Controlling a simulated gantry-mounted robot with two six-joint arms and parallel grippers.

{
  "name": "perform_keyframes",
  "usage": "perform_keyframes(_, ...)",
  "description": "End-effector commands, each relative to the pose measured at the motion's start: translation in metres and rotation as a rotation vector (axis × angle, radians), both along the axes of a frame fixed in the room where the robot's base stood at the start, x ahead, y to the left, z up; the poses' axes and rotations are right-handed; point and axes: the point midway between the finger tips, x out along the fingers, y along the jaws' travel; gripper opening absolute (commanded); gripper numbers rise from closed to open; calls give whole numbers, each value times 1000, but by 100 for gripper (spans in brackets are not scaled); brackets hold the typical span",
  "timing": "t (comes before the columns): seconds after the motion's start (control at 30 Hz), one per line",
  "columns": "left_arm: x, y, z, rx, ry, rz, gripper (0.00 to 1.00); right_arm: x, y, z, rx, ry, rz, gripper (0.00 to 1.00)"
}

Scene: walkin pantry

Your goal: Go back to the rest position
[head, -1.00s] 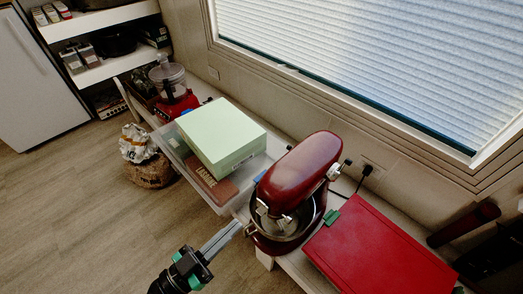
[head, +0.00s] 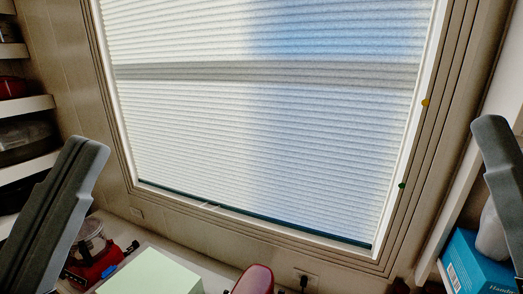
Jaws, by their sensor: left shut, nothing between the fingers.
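A dark grey part of my left arm (head: 58,215) stands tilted at the left edge, close to the camera. My left gripper is shut and empty; its fingertips cannot be made out clearly. A dark grey part of my right arm (head: 502,175) shows at the right edge, cut off by the frame. My right gripper is not in view. Neither arm part visibly holds anything.
A window with a pleated blind (head: 260,120) fills the middle. Below it are the pale green box (head: 155,274), the red food processor (head: 98,266) and the red mixer's top (head: 254,280). Shelves (head: 25,105) stand left; a blue box (head: 478,262) sits right.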

Motion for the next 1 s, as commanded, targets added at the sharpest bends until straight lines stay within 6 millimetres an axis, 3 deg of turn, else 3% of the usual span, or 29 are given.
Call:
perform_keyframes(0.03, -11, 13, 29, -67, -30, 24, 0, 0, 0, 6, 0, 0, 0, 50)
perform_keyframes(0.17, -6, 53, 21, -309, 46, 14, 0, 0, 0, 1, 0, 1, 0, 50)
perform_keyframes(0.23, -5, 51, 59, -342, 57, -35, 0, 1, 0, 38, 0, 4, 0, 50)
perform_keyframes(0.47, -5, 51, 153, -338, 58, -33, 0, 0, 0, 133, 0, 0, 0, 50)
perform_keyframes(0.8, -4, 51, 316, -338, 59, -33, 0, 0, 0, 297, 0, 0, 0, 50)
perform_keyframes(0.9, -4, 51, 358, -337, 60, -33, 0, 0, 0, 340, 0, 0, 0, 50)
perform_keyframes(1.0, -4, 51, 387, -337, 60, -33, 0, 0, 0, 368, 0, 0, 0, 50)
